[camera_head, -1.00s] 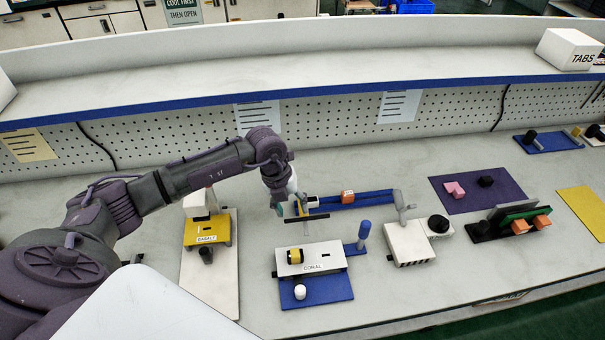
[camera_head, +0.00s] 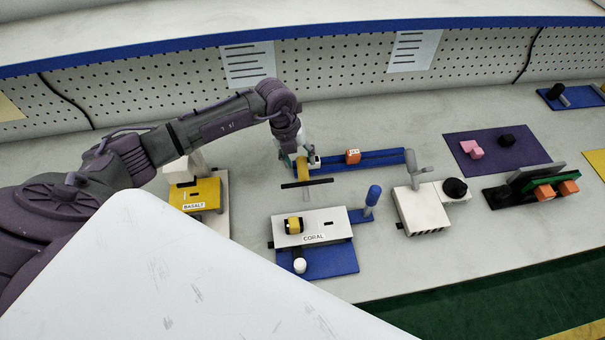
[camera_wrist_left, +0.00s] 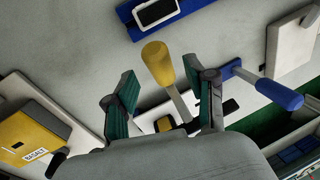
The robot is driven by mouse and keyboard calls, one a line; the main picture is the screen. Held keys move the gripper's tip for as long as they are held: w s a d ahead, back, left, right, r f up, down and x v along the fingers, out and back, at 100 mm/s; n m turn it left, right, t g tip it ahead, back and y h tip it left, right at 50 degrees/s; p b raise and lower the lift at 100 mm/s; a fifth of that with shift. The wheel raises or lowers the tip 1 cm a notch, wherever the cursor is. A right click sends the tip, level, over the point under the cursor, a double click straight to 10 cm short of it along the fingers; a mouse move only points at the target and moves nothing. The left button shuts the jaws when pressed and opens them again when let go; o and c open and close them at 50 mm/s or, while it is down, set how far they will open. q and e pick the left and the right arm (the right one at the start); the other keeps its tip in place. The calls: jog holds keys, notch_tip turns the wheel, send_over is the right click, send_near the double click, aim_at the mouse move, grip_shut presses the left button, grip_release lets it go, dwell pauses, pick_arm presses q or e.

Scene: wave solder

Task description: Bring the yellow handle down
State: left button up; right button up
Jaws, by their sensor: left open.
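The yellow handle (camera_wrist_left: 158,63) stands on a pale metal shaft. In the head view the yellow handle (camera_head: 302,168) shows just below my left gripper (camera_head: 297,152), above a thin dark bar and behind the grey CORAL box (camera_head: 268,230). The gripper partly hides it, and I cannot tell whether they touch. My right gripper is not in view.
A blue-handled lever (camera_head: 373,196) stands right of the CORAL box; it also shows in the left wrist view (camera_wrist_left: 280,95). The yellow BASALT box (camera_head: 190,193) is to the left. A blue rail (camera_head: 385,160) with an orange block lies behind. A crank box (camera_head: 422,212) stands right.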

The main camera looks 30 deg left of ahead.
aim_at(301, 164)
pick_arm(q)
jog(key=b+x, duration=0.1)
jog(key=x, duration=0.2)
jog(key=shift+f+b, duration=0.1)
jog(key=shift+b, duration=0.2)
jog(key=shift+f, duration=0.35)
jog(key=shift+d+f+b, duration=0.1)
jog(key=shift+f+b, duration=0.1)
jog(key=shift+b, duration=0.2)
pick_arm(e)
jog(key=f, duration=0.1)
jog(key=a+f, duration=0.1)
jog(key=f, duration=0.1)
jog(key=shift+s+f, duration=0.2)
pick_arm(q)
grip_shut()
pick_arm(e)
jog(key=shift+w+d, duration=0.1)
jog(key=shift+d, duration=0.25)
